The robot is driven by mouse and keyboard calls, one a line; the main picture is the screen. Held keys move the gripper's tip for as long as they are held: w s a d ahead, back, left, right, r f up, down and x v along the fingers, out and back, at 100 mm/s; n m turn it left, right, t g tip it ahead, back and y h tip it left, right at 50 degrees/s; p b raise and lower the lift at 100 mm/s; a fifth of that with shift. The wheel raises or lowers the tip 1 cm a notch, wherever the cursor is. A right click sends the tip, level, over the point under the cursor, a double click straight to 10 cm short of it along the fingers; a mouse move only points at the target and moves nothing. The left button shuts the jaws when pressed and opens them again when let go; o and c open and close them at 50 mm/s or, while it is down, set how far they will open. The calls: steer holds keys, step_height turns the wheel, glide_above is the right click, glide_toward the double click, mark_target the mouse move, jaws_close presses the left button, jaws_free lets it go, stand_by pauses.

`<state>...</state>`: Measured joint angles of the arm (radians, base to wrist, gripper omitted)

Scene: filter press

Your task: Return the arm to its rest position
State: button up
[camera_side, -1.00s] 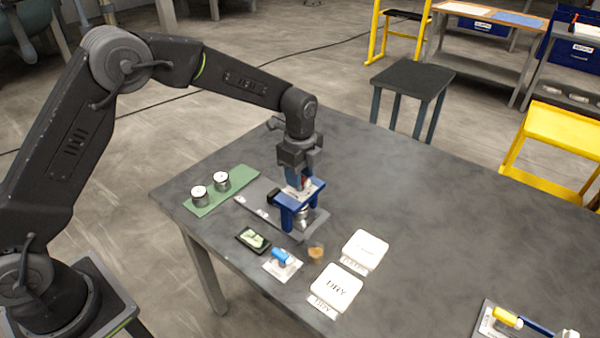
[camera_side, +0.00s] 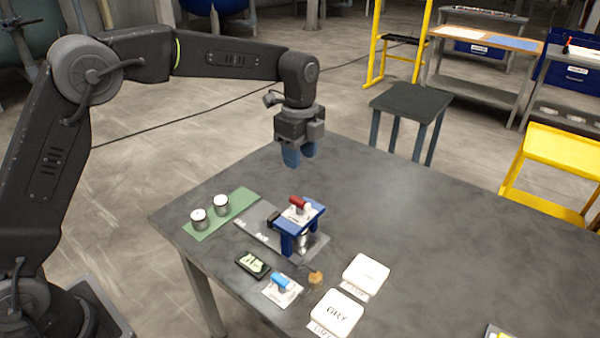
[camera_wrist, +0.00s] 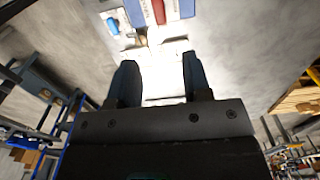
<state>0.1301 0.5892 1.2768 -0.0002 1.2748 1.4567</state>
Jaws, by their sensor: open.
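My gripper (camera_side: 298,157) hangs above the table, over and behind the blue press frame (camera_side: 298,222), and touches nothing. Its blue fingers are open and empty. In the wrist view the two fingers of my gripper (camera_wrist: 155,80) stand apart with a gap between them. The press has a red handle (camera_side: 299,203) on top and a metal cylinder (camera_side: 303,241) under its frame. The press also shows at the top of the wrist view (camera_wrist: 182,8).
The grey table (camera_side: 430,235) is mostly clear on its right. Two metal canisters stand on a green mat (camera_side: 240,200) at the left. A small black device (camera_side: 252,264), a blue-topped item (camera_side: 281,284), a brown pot (camera_side: 315,280) and two white pads, one the DRY pad (camera_side: 337,314), lie in front.

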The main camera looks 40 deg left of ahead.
steer(key=shift+r, duration=0.9)
steer(key=s+a+r+n+t, duration=0.2)
steer(key=s+r+n, duration=0.25)
steer(key=s, duration=0.35)
steer(key=s+a+r+n+t, duration=0.1)
steer(key=s+a+r+n, duration=0.3)
steer(key=s, duration=0.4)
steer(key=s+f+n+t, duration=0.2)
steer(key=s+f+n, duration=0.2)
steer(key=s+n, duration=0.5)
steer(key=s, duration=0.5)
steer(key=shift+a+f+n+t, duration=0.15)
steer(key=shift+a+n+t, duration=0.15)
steer(key=shift+a+n, duration=0.05)
